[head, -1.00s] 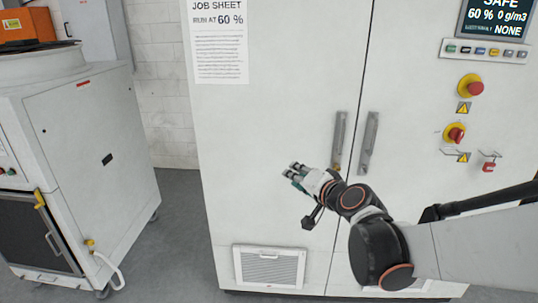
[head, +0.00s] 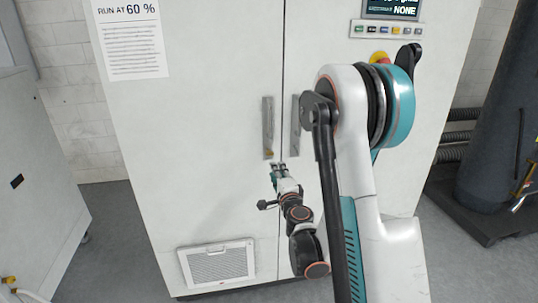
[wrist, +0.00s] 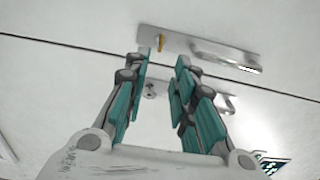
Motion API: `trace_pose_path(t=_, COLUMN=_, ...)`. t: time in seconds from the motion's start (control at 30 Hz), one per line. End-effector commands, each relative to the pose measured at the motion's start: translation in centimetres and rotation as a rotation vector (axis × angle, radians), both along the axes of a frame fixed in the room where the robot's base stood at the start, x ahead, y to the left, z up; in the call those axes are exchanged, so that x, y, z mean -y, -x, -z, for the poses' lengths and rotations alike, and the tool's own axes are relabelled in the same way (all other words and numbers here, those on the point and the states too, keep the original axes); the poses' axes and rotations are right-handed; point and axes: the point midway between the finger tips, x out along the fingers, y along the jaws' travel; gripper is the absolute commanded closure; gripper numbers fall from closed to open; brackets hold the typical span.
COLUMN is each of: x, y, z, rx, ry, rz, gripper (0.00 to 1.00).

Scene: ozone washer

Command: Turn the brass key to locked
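The small brass key (head: 269,153) sits at the lower end of the left door handle (head: 267,125) on the white cabinet. In the wrist view the brass key (wrist: 161,42) stands at one end of the handle plate (wrist: 225,55), just beyond my fingertips. My gripper (head: 276,170) is just below and slightly right of the key. In the wrist view my gripper (wrist: 164,60) is open, with its teal-padded fingers apart and nothing between them. No contact with the key is visible. Its exact angle is too small to read.
The right door handle (head: 295,125) is beside the door seam, with my arm in front. A job sheet (head: 128,38) hangs on the left door. A vent grille (head: 218,263) is low on the cabinet. A dark tank (head: 497,130) stands at the right.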

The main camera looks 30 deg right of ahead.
Motion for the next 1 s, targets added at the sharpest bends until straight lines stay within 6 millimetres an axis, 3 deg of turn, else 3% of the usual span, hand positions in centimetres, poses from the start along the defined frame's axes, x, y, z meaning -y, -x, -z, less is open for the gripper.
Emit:
trace_pose_path(t=0.77, x=2.1, y=-7.9, z=-0.5, rx=-0.001, ry=0.002, rz=-0.003, gripper=0.76)
trace_pose_path(t=1.0, x=3.2, y=-11.5, z=0.0, rx=-0.001, ry=0.003, rz=-0.003, gripper=0.76)
